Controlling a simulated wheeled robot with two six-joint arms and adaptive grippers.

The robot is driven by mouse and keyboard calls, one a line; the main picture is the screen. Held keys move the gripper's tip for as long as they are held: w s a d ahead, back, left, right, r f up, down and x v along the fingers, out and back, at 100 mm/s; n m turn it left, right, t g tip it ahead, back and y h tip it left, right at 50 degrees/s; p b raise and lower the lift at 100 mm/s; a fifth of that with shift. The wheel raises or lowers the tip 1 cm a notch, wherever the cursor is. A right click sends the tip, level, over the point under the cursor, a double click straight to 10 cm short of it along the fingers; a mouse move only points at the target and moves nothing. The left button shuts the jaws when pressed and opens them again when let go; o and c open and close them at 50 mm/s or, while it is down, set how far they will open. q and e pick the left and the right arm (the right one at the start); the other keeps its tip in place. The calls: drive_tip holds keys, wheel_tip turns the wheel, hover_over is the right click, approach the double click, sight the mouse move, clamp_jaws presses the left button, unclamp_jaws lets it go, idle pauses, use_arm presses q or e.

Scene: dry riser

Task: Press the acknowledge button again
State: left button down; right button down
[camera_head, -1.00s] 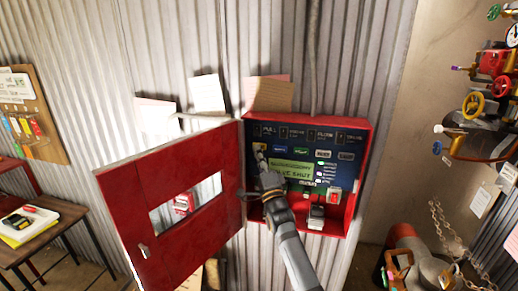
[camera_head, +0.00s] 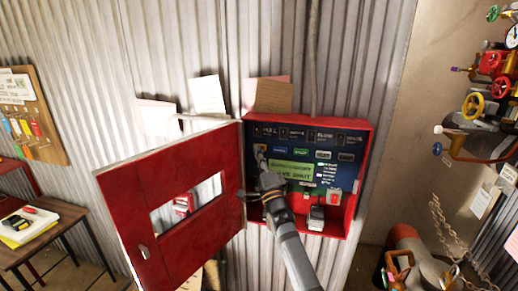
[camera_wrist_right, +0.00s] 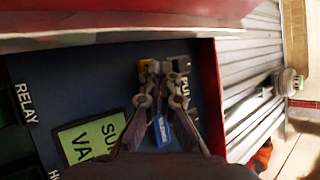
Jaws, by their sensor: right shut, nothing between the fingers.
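The red alarm panel box (camera_head: 368,150) hangs open on the corrugated wall, with a dark blue face inside. Its green display (camera_head: 290,170) reads a supervisory message and "SHUT"; the green screen also shows in the right wrist view (camera_wrist_right: 100,140). My right gripper (camera_head: 262,155) is shut and empty, its tips at the upper left of the panel face. In the right wrist view the fingertips (camera_wrist_right: 160,72) lie beside a small yellow part (camera_wrist_right: 143,66), partly hidden. A blue label (camera_wrist_right: 162,132) shows between the fingers. I cannot tell which button is the acknowledge one, nor whether the tips touch it.
The red door (camera_head: 190,225) with a window stands swung open to the left. Paper notes (camera_head: 207,95) are fixed above it. A wooden table (camera_head: 40,245) stands at the left. Pipework with valve wheels (camera_head: 474,104) and a hanging chain (camera_head: 440,220) are at the right.

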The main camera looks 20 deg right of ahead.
drive_tip(key=shift+s+a+p, duration=0.3)
drive_tip(key=shift+s+a, duration=0.1)
drive_tip(key=shift+s, duration=0.25)
drive_tip(key=s+a+p, duration=0.1)
drive_tip(key=s, duration=0.1)
drive_tip(key=s+a+p, duration=0.1)
drive_tip(key=s+p, duration=0.1)
drive_tip(key=shift+a+p, duration=0.3)
drive_tip(key=shift+a, duration=0.1)
idle(0.4)
